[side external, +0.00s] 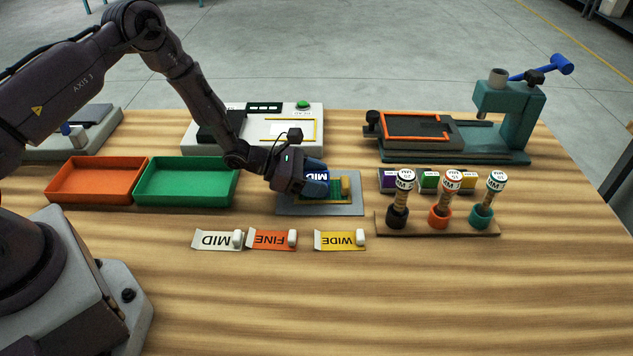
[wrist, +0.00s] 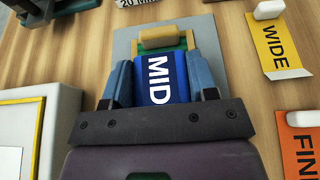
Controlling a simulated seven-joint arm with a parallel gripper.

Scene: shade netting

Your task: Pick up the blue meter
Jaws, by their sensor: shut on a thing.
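The blue meter (wrist: 155,80), marked MID in white, sits between the two blue-grey fingers of my gripper (wrist: 160,72) in the wrist view. The fingers press on its left and right sides, and my gripper is shut on it. In the side view the meter (side external: 317,174) shows only in part behind my gripper (side external: 316,187), over a grey plate (side external: 287,209).
Orange (side external: 93,202) and green (side external: 150,202) trays stand left. Tags marked MID (side external: 213,240), FINE (side external: 268,240) and WIDE (side external: 337,240) lie in front. A wooden rack (side external: 460,228) with three labelled tools stands right, a teal press (side external: 510,115) behind. The front table is clear.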

